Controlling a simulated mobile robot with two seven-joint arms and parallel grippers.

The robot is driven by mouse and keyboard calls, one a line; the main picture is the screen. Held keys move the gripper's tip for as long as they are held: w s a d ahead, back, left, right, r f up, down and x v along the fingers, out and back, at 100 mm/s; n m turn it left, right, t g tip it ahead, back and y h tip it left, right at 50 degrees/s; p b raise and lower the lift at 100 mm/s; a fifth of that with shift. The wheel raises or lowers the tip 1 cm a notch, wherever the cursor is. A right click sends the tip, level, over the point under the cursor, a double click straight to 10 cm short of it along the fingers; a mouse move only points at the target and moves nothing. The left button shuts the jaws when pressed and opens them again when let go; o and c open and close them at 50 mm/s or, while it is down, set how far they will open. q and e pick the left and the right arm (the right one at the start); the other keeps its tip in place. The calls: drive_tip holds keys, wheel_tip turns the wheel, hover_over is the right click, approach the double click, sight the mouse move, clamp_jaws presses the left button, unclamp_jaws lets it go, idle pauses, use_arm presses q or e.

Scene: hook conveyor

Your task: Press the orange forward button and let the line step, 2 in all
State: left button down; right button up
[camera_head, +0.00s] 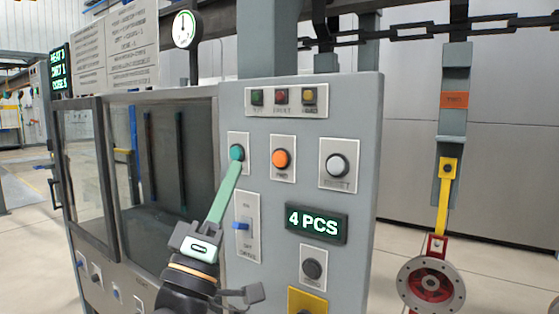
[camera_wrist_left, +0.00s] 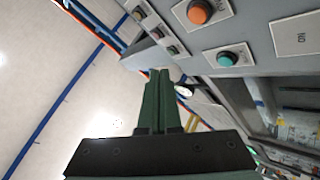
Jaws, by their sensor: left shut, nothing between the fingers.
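The orange button (camera_head: 281,158) sits on the grey control panel, right of a green button (camera_head: 237,152). In the left wrist view the orange button (camera_wrist_left: 199,11) is at the top and the green button (camera_wrist_left: 229,59) below it. My left gripper (camera_head: 236,167) is shut and empty, its green fingers pointing up at the panel. In the head view its tips overlap the area just below the green button; I cannot tell whether they touch. In the left wrist view the fingertips (camera_wrist_left: 158,75) appear left of the green button. My right gripper is not in view.
The panel (camera_head: 365,165) also carries a white button (camera_head: 336,165), a blue-lever switch (camera_head: 241,225) and a display (camera_head: 317,223) reading "4 PCS". A chain (camera_head: 420,35) runs overhead at right, with a yellow hook (camera_head: 443,205) carrying a round flanged part (camera_head: 431,285).

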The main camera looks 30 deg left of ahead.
sight(280, 159)
use_arm(q)
drive_tip(key=shift+w+d, duration=0.2)
drive_tip(key=shift+w, duration=2)
drive_tip(key=shift+w+d, duration=0.2)
drive_tip(key=shift+w, duration=2)
drive_tip(key=shift+w, duration=0.4)
